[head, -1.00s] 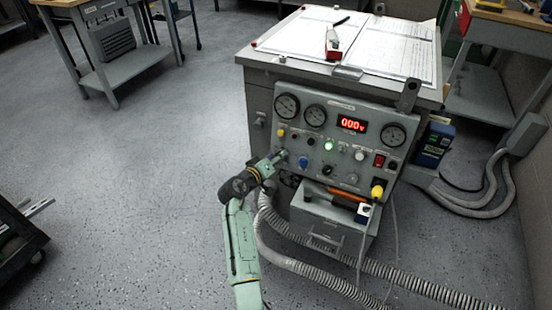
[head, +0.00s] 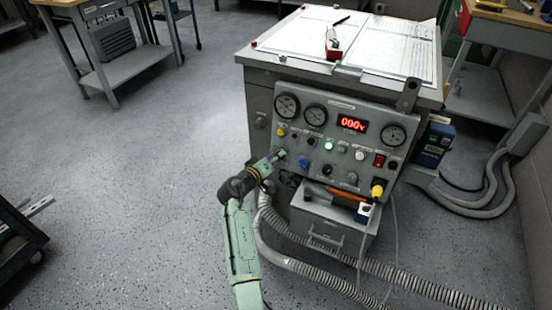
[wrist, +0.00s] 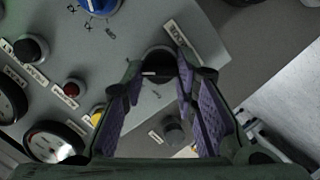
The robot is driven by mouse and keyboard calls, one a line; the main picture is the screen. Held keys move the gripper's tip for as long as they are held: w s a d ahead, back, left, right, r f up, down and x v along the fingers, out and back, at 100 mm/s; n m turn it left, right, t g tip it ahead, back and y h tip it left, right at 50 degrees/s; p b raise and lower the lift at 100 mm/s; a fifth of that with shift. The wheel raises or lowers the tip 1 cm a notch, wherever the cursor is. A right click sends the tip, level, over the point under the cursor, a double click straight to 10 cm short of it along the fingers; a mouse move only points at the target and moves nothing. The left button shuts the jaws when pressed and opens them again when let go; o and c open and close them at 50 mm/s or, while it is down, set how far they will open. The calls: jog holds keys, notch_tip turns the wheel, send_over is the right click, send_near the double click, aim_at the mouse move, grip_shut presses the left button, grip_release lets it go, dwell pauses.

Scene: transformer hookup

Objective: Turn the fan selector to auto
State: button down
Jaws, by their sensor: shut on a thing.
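My gripper (wrist: 160,78) is shut on a black knob (wrist: 158,60) with a short white pointer line. A label beside the knob is too oblique to read, so I cannot confirm it is the fan selector. In the head view my gripper (head: 279,155) is against the left side of the grey control panel (head: 330,136) and hides the knob. A blue knob (wrist: 98,7) with marks around it is at the top of the wrist view; it also shows in the head view (head: 304,162).
A red button (wrist: 73,90), a yellow part (wrist: 98,119) and gauges are near the gripper. A drawer box (head: 330,232) and grey ribbed hoses (head: 300,265) lie below the panel. A yellow plug (head: 377,190) is at the right.

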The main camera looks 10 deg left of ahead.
jog(key=shift+a+f+n+t+h, duration=0.1)
jog(key=shift+n+t+h, duration=0.1)
jog(key=shift+n, duration=1.6)
jog(key=shift+f+n+t+h, duration=0.1)
jog(key=shift+n+h, duration=0.1)
jog(key=shift+n, duration=1.6)
jog(key=c, duration=1.3)
grip_release()
jog(key=shift+s, duration=0.1)
jog(key=v, duration=1.2)
jog(key=shift+f, duration=0.1)
jog(key=shift+a, duration=0.1)
